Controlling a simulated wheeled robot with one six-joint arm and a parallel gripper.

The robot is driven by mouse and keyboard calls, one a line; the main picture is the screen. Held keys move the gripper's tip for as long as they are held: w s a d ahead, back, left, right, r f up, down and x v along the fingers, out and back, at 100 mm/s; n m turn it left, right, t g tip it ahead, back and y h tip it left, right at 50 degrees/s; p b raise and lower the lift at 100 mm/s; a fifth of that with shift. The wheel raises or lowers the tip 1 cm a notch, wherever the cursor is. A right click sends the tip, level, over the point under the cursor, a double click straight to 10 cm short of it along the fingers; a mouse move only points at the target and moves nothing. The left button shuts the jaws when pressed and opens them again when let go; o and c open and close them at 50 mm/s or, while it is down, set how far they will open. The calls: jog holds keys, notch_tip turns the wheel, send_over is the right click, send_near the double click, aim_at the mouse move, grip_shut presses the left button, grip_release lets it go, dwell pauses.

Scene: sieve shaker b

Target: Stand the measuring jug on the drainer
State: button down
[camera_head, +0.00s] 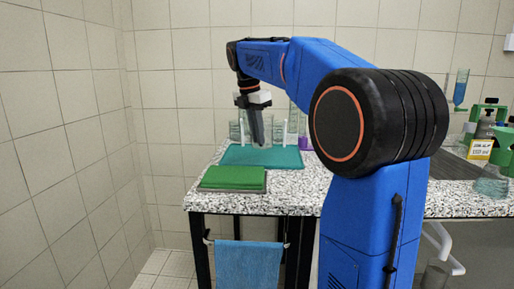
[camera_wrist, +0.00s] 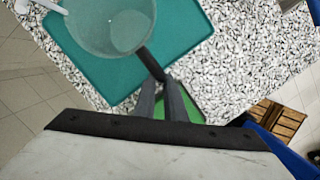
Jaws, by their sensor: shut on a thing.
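The measuring jug (camera_wrist: 112,28) is clear with a dark handle (camera_wrist: 151,64), seen from above in the wrist view. My gripper (camera_wrist: 167,88) is shut on the handle. In the head view my gripper (camera_head: 257,140) points down over the teal drainer (camera_head: 235,156), a flat mat on the counter, also in the wrist view (camera_wrist: 95,84). The jug is above the mat; I cannot tell whether its base touches it. In the head view the jug is hard to separate from the clear glassware behind.
A green folded cloth or pad (camera_head: 233,178) lies in front of the mat, near the speckled counter's (camera_head: 295,200) front edge. Clear glassware (camera_head: 235,130) stands behind. A blue towel (camera_head: 247,266) hangs below. Green stands and a bottle (camera_head: 485,128) are at right.

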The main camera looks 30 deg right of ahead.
aim_at(258, 146)
jog(key=shift+a+x, duration=0.2)
jog(key=shift+x, duration=0.8)
jog(key=shift+a+x, duration=0.2)
jog(key=shift+x, duration=0.8)
jog(key=shift+s+f, duration=0.1)
jog(key=shift+f, duration=0.15)
jog(key=c, duration=1.8)
grip_release()
jog(key=v, duration=1.2)
jog(key=shift+r, duration=0.15)
jog(key=shift+s, duration=0.1)
